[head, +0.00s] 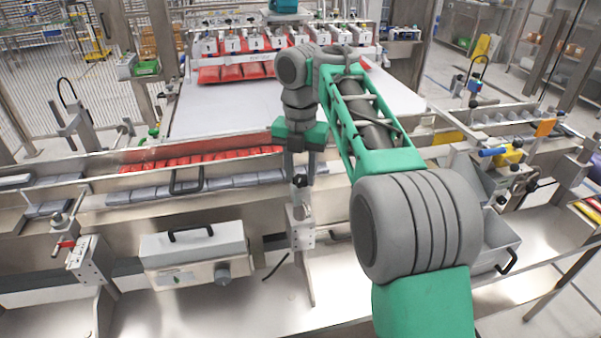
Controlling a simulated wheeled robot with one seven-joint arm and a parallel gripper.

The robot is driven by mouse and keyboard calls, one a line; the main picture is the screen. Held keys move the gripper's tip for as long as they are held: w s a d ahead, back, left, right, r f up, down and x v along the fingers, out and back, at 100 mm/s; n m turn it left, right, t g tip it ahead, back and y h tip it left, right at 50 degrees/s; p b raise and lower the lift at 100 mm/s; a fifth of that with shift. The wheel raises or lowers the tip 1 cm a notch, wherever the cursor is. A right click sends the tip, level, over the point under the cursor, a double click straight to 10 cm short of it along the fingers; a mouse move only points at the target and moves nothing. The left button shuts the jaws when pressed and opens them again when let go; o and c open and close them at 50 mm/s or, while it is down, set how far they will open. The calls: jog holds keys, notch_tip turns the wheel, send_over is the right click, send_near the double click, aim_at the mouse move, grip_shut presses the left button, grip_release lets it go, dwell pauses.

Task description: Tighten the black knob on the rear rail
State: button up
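My gripper (300,180) points straight down near the middle of the head view, below the green wrist. Its two grey fingers are apart, with a visible gap between them. A small black knob (300,181) sits on top of an upright metal bracket (301,225) at the rail. The knob appears at the level of the fingertips, between them in the picture. I cannot tell whether the fingers touch it. The metal rail (240,187) runs left to right behind the bracket, carrying a row of grey blocks.
A grey box with a black handle (195,245) hangs left of the bracket. A black loop handle (187,181) stands on the rail. A red-handled clamp (66,244) is at the left. Behind lie a red strip (200,161) and a white table (225,110). My arm hides part of the right side.

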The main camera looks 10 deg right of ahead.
grip_shut()
